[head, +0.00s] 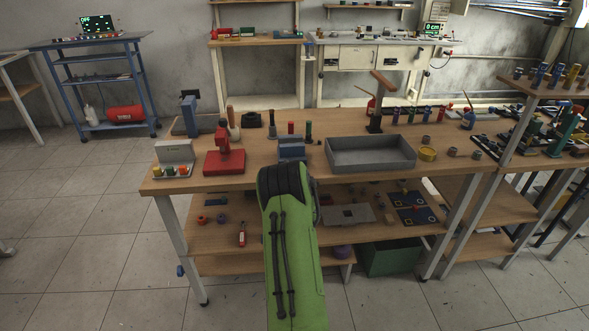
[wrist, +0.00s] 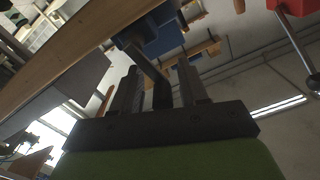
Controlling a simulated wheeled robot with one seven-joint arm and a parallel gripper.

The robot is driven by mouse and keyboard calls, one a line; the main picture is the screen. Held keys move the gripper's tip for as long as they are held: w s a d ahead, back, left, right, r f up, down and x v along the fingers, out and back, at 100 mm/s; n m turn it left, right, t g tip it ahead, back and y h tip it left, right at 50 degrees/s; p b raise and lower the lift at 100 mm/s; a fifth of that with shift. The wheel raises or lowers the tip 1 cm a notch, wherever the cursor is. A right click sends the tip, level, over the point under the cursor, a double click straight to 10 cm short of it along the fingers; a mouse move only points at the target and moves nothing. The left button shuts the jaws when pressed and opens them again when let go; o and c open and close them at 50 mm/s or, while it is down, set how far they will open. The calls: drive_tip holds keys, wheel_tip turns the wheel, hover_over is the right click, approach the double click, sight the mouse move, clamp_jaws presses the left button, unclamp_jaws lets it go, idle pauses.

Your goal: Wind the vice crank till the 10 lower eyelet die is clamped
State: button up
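The blue-grey vice (head: 292,150) stands at the front edge of the workbench, just beyond my green arm in the head view. It also shows as a blue body (wrist: 160,36) at the top of the wrist view. A dark crank arm (wrist: 143,62) runs from it down towards my gripper (wrist: 160,82). The two dark fingers stand on either side of the crank's dark end. I cannot tell whether they press on it. My gripper is hidden behind my arm in the head view. I cannot make out the 10 lower eyelet die in the jaws.
A red press (head: 225,160) stands left of the vice, and a grey tray (head: 371,155) stands right of it. The workbench edge (wrist: 70,50) runs close along the left of the wrist view. A lower shelf (head: 285,232) holds small parts.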

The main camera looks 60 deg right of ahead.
drive_tip(key=shift+d+r, duration=0.1)
drive_tip(key=p+v, duration=0.7)
drive_tip(key=v, duration=0.9)
drive_tip(key=shift+d, duration=0.1)
